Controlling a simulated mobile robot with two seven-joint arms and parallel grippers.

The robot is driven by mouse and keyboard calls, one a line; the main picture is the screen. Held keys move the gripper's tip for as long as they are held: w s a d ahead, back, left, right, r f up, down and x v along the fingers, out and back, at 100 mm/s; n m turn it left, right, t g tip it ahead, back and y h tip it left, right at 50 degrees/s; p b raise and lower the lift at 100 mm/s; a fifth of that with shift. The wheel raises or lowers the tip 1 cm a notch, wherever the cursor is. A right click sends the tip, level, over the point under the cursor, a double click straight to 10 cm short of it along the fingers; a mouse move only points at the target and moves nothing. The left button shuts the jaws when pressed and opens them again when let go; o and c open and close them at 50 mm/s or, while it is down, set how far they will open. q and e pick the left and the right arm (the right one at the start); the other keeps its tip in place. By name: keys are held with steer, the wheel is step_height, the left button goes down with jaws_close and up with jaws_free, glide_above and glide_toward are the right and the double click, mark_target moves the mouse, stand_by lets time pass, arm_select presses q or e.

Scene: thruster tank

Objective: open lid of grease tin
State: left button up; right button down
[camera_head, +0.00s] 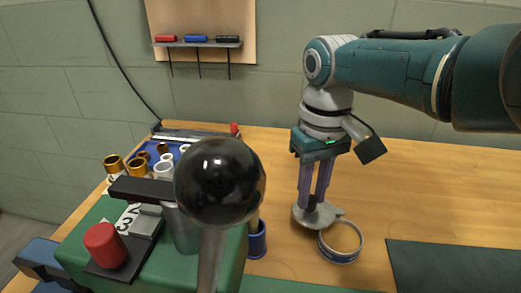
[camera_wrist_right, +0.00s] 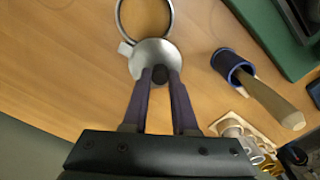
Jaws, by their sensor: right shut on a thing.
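A round grey metal lid (camera_head: 312,214) with a dark knob (camera_wrist_right: 160,74) is between the fingers of my right gripper (camera_head: 315,198). The fingers point down and are shut on the knob; the lid also shows in the right wrist view (camera_wrist_right: 155,52). Right beside the lid is a round, ring-like tin (camera_head: 340,257) with a metal rim and a blue band, on the table. It shows partly in the right wrist view (camera_wrist_right: 172,18), cut off at the top. The lid lies off to one side of the tin's opening. I cannot tell whether they touch. My left gripper is not in view.
A blue cup (camera_head: 257,243) with a wooden-handled tool stands left of the lid. A large black ball on a lever (camera_head: 218,183) blocks the middle left. A dark green mat (camera_head: 455,268) lies at the right. The wooden table (camera_head: 430,190) behind it is clear.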

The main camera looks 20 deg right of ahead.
steer(key=shift+w+d+m+b, duration=0.15)
steer(key=shift+w+m+b, duration=0.25)
steer(key=shift+m, duration=0.4)
steer(key=c, duration=0.7)
jaws_free()
steer(key=shift+r, duration=0.1)
step_height(320, 180, up, 10)
steer(key=p, duration=0.5)
